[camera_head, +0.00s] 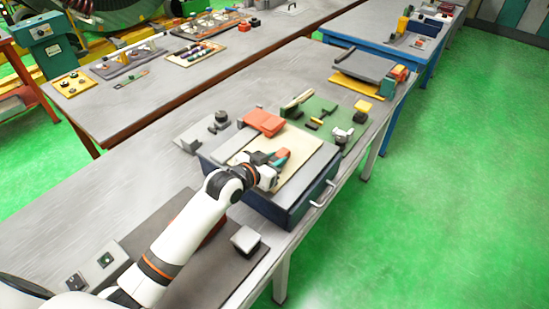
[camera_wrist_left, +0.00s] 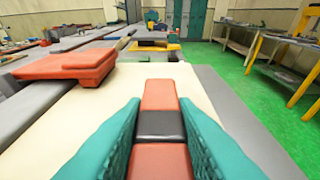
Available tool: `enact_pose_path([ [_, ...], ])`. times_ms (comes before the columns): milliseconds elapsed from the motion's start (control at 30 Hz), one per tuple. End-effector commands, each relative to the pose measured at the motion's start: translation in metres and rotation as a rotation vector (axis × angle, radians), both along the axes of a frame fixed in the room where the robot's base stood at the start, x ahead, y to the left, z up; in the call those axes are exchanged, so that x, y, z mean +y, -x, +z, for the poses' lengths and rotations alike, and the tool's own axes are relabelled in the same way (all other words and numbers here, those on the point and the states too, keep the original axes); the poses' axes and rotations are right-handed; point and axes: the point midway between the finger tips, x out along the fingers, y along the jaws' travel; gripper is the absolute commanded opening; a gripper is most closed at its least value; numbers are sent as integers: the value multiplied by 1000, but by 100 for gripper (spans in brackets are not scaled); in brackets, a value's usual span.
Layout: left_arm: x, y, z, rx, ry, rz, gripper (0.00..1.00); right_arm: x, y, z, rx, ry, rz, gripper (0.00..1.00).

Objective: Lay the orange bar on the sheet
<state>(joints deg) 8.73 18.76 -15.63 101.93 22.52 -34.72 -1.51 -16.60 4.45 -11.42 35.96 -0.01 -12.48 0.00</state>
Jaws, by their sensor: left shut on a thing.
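The orange bar (camera_wrist_left: 160,95), with a dark band around its middle, lies between the teal fingers of my left gripper (camera_wrist_left: 160,112). The gripper is shut on it. In the head view the left gripper (camera_head: 277,158) is over the cream sheet (camera_head: 301,160), with a bit of the bar (camera_head: 285,153) showing. The sheet lies on top of a blue case with a handle. In the wrist view the sheet (camera_wrist_left: 85,130) spreads under and around the bar. I cannot tell whether the bar touches it. My right gripper is not in view.
A red-orange block (camera_head: 263,121) sits at the back edge of the case, near the sheet. A green mat (camera_head: 325,112) with tools lies beyond. A white box (camera_head: 245,240) stands on a dark mat nearer me. The blue case (camera_head: 290,212) is close to the table's right edge.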

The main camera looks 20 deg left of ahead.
Motion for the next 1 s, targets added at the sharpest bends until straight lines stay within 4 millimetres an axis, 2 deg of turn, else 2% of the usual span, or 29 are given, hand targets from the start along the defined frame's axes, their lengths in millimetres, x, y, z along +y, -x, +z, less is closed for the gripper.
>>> enact_pose_path([
  [267, 0, 0, -1, -2, 0, 0, 0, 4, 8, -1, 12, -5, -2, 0],
  [300, 0, 0, -2, 0, -1, 0, 27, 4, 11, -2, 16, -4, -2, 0],
  [433, 0, 0, -2, 0, -1, 1, 47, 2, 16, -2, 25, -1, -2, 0],
  [767, 1, 1, 1, -1, -1, 1, 47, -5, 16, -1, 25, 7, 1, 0],
  [867, 4, 10, 3, -2, -2, 0, 47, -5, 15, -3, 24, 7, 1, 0],
  [1000, 13, 34, 11, -1, -3, 0, 47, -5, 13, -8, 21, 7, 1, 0],
])
